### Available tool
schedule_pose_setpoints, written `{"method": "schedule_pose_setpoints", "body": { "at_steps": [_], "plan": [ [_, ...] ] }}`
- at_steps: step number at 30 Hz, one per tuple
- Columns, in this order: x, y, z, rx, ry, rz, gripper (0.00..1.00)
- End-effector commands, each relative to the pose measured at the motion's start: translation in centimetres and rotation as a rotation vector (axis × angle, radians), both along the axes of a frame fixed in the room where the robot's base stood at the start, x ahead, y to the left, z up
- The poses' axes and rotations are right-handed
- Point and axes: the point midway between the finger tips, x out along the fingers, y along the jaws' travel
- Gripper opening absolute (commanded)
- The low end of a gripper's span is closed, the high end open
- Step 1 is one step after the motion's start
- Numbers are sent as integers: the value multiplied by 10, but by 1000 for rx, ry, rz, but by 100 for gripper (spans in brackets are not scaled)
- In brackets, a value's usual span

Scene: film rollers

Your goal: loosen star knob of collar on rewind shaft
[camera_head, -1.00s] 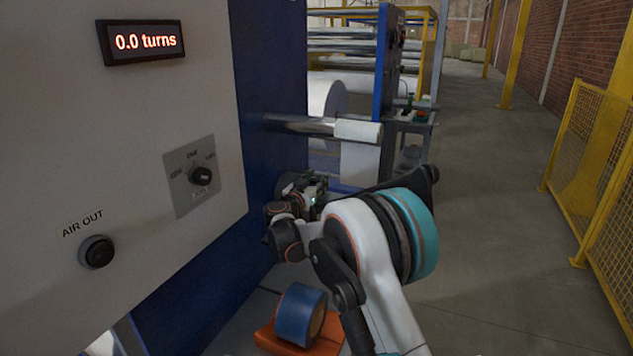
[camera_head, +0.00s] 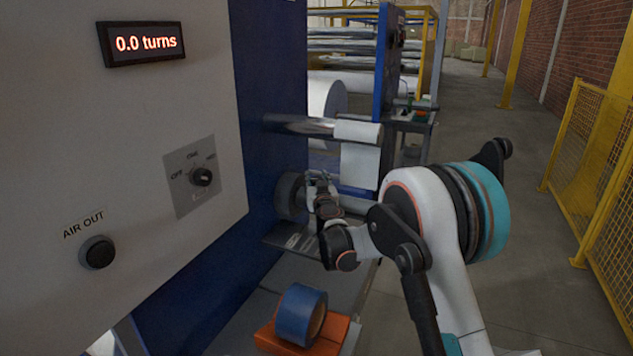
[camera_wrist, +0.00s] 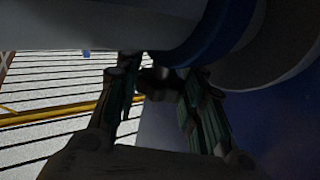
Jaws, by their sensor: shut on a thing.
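The rewind shaft (camera_head: 355,205) sticks out of the blue machine side, partly hidden by my arm. It is the pale cylinder across the top left of the wrist view (camera_wrist: 90,22). A blue ring (camera_wrist: 222,32), which looks like the collar, goes around it, with a wider grey round part to its right. The star knob (camera_wrist: 157,80) is a small dark shape under the shaft, in shadow. My gripper (camera_wrist: 155,90) has a finger on each side of it and is shut on it. In the head view, my gripper (camera_head: 318,180) is beside a dark grey disc (camera_head: 288,195).
A blue tape roll (camera_head: 297,315) lies on an orange block (camera_head: 335,328) below. The control panel has a turns display (camera_head: 143,43), a rotary switch (camera_head: 201,177) and an AIR OUT button (camera_head: 97,252). An upper roller (camera_head: 300,124) is above. The aisle at right is clear.

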Motion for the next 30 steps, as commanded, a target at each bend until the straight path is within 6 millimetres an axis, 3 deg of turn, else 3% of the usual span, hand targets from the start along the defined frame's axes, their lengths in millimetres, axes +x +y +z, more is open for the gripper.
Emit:
{"method": "schedule_pose_setpoints", "body": {
  "at_steps": [15,30],
  "plan": [
    [1,-1,0,0,0,331,12],
    [1,0,0,0,0,392,12]
  ]
}}
